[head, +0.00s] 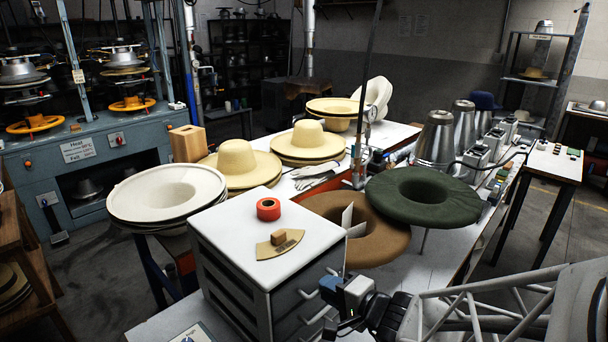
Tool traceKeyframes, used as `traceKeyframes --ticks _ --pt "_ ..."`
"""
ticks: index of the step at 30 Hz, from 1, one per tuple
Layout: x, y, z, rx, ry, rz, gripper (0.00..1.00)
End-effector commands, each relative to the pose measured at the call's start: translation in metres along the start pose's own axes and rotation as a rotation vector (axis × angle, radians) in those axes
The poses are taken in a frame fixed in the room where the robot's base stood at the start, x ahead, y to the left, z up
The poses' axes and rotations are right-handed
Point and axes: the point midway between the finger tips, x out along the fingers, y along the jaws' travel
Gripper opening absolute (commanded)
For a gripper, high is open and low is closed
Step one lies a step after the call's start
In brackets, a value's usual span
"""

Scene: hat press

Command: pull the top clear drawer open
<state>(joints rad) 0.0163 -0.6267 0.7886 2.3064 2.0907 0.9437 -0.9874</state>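A small drawer cabinet (228,233) with a white top stands at the bench's near end. Its drawer fronts face right, one above another, with pale bar handles. The top drawer (290,298) looks closed and greyish; I cannot tell from here whether it is clear. Its handle (308,293) shows just left of my gripper. My gripper (334,290), with blue and white parts, is at the right side of the cabinet, close to the upper handles. Its fingers are small and partly hidden, so I cannot tell whether they touch a handle or are open.
An orange tape roll (268,209) and a tan curved piece (279,245) with a small wooden block (278,237) lie on the cabinet top. A brown felt brim (372,245) and a green one (460,212) lie behind my gripper. Straw hats (240,160) stand farther back.

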Motion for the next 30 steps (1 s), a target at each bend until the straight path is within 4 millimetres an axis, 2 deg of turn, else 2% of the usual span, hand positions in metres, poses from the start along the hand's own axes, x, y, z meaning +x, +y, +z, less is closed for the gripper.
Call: traceKeyframes --ticks 9,21,25,30 --pt "0.017 0.0 0.0 0.0 -0.001 0.0 0.2" --pt "0.019 0.0 0.0 0.0 0.0 0.0 0.2" --pt "0.019 0.0 0.0 0.0 0.0 0.0 0.0" --pt "0.019 0.0 0.0 0.0 0.0 0.0 0.0"
